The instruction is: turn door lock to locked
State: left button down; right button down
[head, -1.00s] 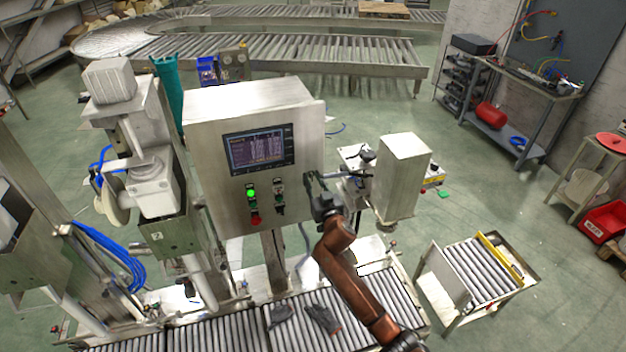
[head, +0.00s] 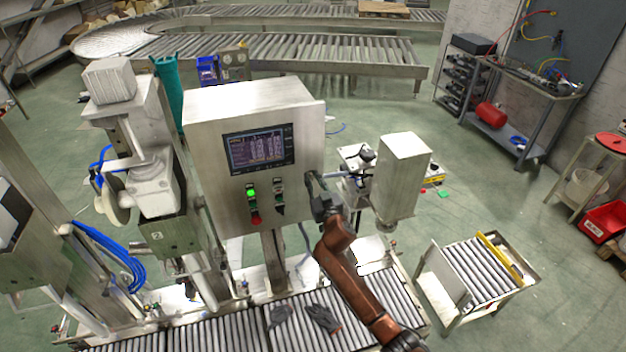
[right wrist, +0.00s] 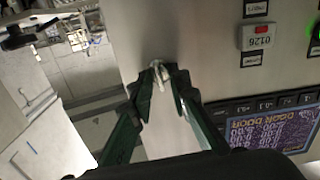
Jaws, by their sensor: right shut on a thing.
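A grey steel control cabinet (head: 215,135) stands on a post, with a lit screen (head: 262,149) on its front. My right gripper (head: 312,180) is at the right edge of this front. In the right wrist view, its two dark fingers (right wrist: 163,80) are shut on a small pale metal door lock (right wrist: 158,72) on the cabinet face. The fingers cover part of the lock, and I cannot tell its angle clearly. In the head view the lock is hidden at the fingertips. My left gripper is not in view.
A green lit button (head: 251,191) and a red button (head: 255,218) sit left of my right gripper. A steel box (head: 403,180) stands close to its right. Dark gloves (head: 322,318) lie on the roller conveyor (head: 238,335) below.

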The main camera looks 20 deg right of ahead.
jog(key=n, duration=0.5)
jog(key=shift+a, duration=0.1)
jog(key=n, duration=0.4)
jog(key=shift+f+n+p, duration=0.1)
jog(key=shift+n+p, duration=0.25)
jog(key=shift+n, duration=0.05)
jog(key=n, duration=0.3)
jog(key=shift+n, duration=0.3)
jog(key=shift+a+f+n+p, duration=0.1)
jog(key=shift+n+p, duration=0.35)
jog(key=shift+n, duration=1.35)
jog(key=c, duration=2.2)
grip_release()
jog(key=shift+o, duration=0.2)
